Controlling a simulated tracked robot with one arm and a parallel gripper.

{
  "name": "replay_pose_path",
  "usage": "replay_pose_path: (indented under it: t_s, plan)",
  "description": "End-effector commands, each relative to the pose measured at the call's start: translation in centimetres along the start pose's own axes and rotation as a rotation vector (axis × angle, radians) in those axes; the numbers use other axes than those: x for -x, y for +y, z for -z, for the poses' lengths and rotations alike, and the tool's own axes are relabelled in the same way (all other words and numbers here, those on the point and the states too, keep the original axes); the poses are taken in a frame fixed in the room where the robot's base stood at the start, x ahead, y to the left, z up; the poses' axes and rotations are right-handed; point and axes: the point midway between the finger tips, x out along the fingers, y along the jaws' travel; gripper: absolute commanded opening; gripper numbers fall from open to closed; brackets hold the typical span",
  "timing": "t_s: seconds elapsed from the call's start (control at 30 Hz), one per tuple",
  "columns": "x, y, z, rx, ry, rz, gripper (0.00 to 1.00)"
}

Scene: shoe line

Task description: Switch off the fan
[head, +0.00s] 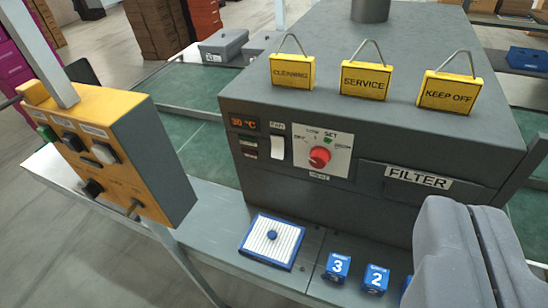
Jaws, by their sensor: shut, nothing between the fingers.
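The dark grey machine (255,172) stands in the middle, with controls on its front face. A white rocker switch (278,149) sits there below a small label that seems to read FAN. I cannot tell which way it is tipped. Right of it is a red knob (320,157) on a white dial plate; left of it is a display (245,124) reading about 30 °C. My gripper (468,207) is at the lower right, shut and empty, in front of the machine's right side. It is to the right of and apart from the switch.
A yellow control box (115,150) with several switches hangs at the left. Yellow signs (365,80) stand on the machine's top. A blue-framed filter (272,242) and numbered blue blocks (338,268) lie on the ledge; one block is partly hidden by my gripper. The FILTER slot (418,178) is at the right.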

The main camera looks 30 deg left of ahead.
Motion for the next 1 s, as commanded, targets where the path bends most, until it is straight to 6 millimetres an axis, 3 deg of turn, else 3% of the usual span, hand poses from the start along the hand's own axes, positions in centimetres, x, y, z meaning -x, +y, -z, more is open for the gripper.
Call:
replay_pose_path:
  t_s: [0.13,0.23,0.33,0.47,0.57,0.67,0.77,0.9,1.0]
  plan:
    - [-0.8,-0.6,0.2,-0.025,0.006,0.024,0.00]
    - [-3.3,-2.3,0.4,-0.102,0.018,0.090,0.00]
    - [-7.2,-3.7,0.7,-0.245,0.040,0.188,0.00]
    - [-12.9,-8.2,0.3,-0.502,0.056,0.308,0.00]
    - [-16.9,-11.6,-1.3,-0.706,0.050,0.361,0.00]
    - [-20.6,-14.6,-3.6,-0.909,0.038,0.376,0.00]
    - [-23.8,-17.4,-7.2,-1.098,0.020,0.353,0.00]
    - [-27.0,-20.5,-13.4,-1.322,0.009,0.267,0.00]
    - [-28.2,-22.0,-18.3,-1.437,0.012,0.184,0.00]
